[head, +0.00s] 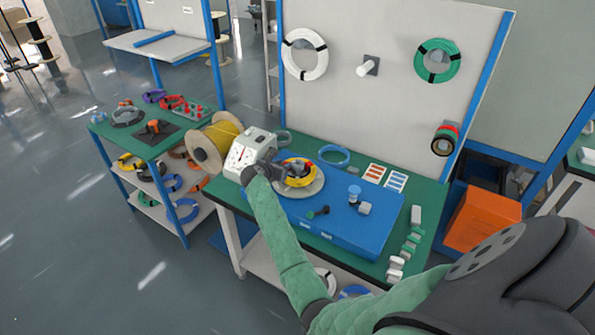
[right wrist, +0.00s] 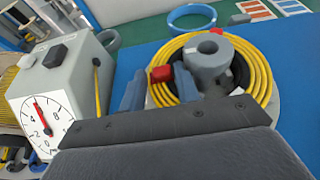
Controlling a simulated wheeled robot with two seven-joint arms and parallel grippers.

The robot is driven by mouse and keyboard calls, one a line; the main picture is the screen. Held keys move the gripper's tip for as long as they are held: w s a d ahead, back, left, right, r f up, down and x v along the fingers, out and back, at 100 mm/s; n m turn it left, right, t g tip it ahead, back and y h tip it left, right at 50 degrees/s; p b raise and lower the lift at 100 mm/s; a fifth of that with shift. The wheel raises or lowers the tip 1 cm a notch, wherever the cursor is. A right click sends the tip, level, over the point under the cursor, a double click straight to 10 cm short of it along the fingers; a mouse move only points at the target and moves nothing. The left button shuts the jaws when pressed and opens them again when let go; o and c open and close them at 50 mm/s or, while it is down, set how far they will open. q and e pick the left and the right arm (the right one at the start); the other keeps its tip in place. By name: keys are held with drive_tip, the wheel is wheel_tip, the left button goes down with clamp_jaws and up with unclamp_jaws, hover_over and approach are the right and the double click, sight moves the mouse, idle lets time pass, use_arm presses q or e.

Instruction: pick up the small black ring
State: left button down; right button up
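A small black ring (right wrist: 238,72) seems to lie inside the coil of yellow cable (right wrist: 265,75), around the grey hub (right wrist: 208,62); hub and fingers partly hide it. In the head view the yellow cable coil (head: 302,181) lies on a round grey plate on the blue machine (head: 345,222). My right gripper (right wrist: 160,92) is at the coil's left side, its two blue-grey fingers apart and nothing visibly held between them. A red clip (right wrist: 160,74) on the coil shows just beyond the fingers. In the head view the right gripper (head: 285,172) is small and partly merged with the coil. My left gripper is out of view.
A dial box (right wrist: 45,100) stands close left of the gripper, with a yellow cable spool (head: 222,138) beyond. A blue ring (head: 335,155) lies behind the coil. A blue-capped post (head: 354,194) and dark knob (head: 318,212) stand on the machine. White blocks (head: 396,262) lie right.

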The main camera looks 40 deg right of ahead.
clamp_jaws()
drive_tip(key=shift+r, duration=0.15)
